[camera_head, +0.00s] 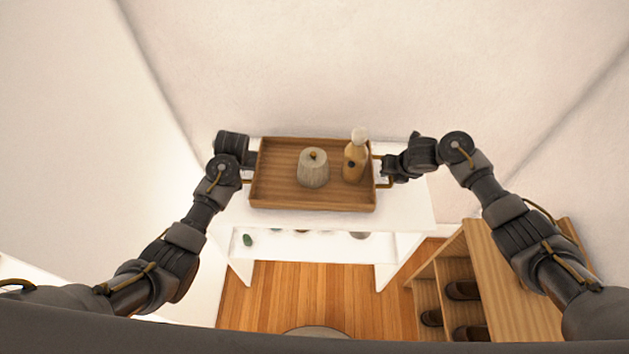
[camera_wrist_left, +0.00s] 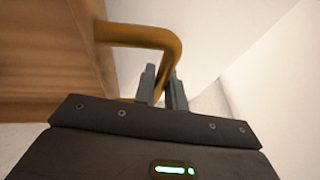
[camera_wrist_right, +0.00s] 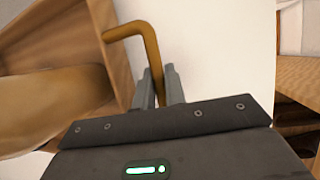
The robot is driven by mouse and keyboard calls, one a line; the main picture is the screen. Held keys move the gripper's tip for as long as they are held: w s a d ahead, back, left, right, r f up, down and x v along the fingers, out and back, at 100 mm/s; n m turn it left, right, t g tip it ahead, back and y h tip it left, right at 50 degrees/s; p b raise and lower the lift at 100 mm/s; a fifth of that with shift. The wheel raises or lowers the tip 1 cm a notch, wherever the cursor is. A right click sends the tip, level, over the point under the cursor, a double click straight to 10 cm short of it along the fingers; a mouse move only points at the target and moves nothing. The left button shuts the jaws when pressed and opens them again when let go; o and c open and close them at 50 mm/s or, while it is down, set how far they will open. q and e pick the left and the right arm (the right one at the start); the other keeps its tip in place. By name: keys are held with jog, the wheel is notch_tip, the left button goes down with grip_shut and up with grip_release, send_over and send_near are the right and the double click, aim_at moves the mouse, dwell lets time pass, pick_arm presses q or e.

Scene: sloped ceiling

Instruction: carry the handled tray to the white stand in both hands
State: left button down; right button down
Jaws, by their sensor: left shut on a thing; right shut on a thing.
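The wooden handled tray (camera_head: 285,196) is in the middle of the head view, over the top of the white stand (camera_head: 405,212). I cannot tell whether it touches the stand. It carries a grey lidded jar (camera_head: 313,172) and an orange-brown bottle with a pale top (camera_head: 355,160), both upright. My left gripper (camera_head: 253,160) is at the tray's left end; in the left wrist view its fingers (camera_wrist_left: 163,88) are shut on the brass handle (camera_wrist_left: 140,35). My right gripper (camera_head: 386,172) is at the right end; in the right wrist view its fingers (camera_wrist_right: 160,88) are shut on the other brass handle (camera_wrist_right: 135,30).
A wooden shoe rack (camera_head: 490,270) with dark shoes stands at the lower right, near my right arm. Small items lie on the stand's lower shelf (camera_head: 290,246). A pale wall (camera_head: 330,60) rises behind the stand. The wood floor (camera_head: 300,290) in front is mostly clear, with a round mat (camera_head: 316,331).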

pick_arm(q)
jog(key=shift+f, duration=0.45)
pick_arm(e)
jog(key=shift+f, duration=0.45)
pick_arm(q)
jog(key=c, duration=1.5)
grip_release()
pick_arm(e)
jog(key=c, duration=1.5)
grip_release()
pick_arm(q)
jog(key=shift+o, duration=0.2)
jog(key=shift+r, duration=0.1)
pick_arm(e)
jog(key=shift+o, duration=0.2)
pick_arm(q)
jog(key=v, duration=1.2)
pick_arm(e)
jog(key=v, duration=1.2)
pick_arm(q)
jog(key=shift+s, duration=0.1)
pick_arm(e)
jog(key=shift+s, duration=0.1)
